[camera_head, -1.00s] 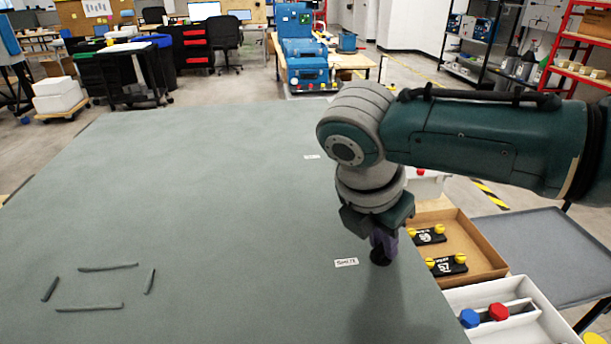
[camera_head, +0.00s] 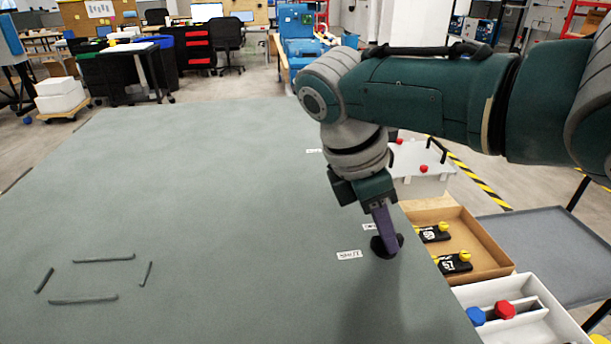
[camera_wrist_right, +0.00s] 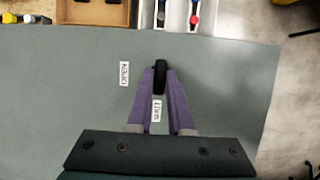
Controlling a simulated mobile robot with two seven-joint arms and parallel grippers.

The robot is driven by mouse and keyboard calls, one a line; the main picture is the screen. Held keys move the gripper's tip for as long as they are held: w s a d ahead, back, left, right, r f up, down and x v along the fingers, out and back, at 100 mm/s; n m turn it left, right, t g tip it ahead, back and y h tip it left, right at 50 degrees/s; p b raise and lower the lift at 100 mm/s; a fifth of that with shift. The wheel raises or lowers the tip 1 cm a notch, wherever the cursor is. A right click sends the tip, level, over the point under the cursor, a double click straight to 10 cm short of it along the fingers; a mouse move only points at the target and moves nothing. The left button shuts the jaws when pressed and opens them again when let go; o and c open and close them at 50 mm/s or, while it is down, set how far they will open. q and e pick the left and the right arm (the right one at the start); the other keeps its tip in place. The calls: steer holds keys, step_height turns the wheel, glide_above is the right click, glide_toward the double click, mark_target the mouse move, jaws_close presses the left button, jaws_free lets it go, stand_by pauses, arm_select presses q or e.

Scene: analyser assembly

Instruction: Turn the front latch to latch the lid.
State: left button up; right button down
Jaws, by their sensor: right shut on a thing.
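The front latch is a small black piece (camera_head: 379,248) on the large grey surface (camera_head: 180,200), near its right edge. A white label reading SHUT (camera_head: 349,255) lies just left of it, and a second label (camera_head: 371,227) shows partly behind my fingers. My right gripper (camera_head: 386,238) reaches down with its purple fingers closed on the latch. In the right wrist view, the black latch handle (camera_wrist_right: 160,76) sits between the purple fingertips (camera_wrist_right: 160,82), with labels (camera_wrist_right: 124,73) beside it and between the fingers. The fingers hide part of the latch. My left gripper is out of view.
Right of the surface stand a brown tray (camera_head: 490,245) with black yellow-knobbed parts and a white bin (camera_head: 555,318) with red and blue knobs. Four-sided dark strips (camera_head: 103,259) mark an outline at lower left. The middle of the surface is clear.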

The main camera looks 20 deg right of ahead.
stand_by(0.3)
steer(key=c, duration=0.8)
jaws_free()
steer(key=v, duration=1)
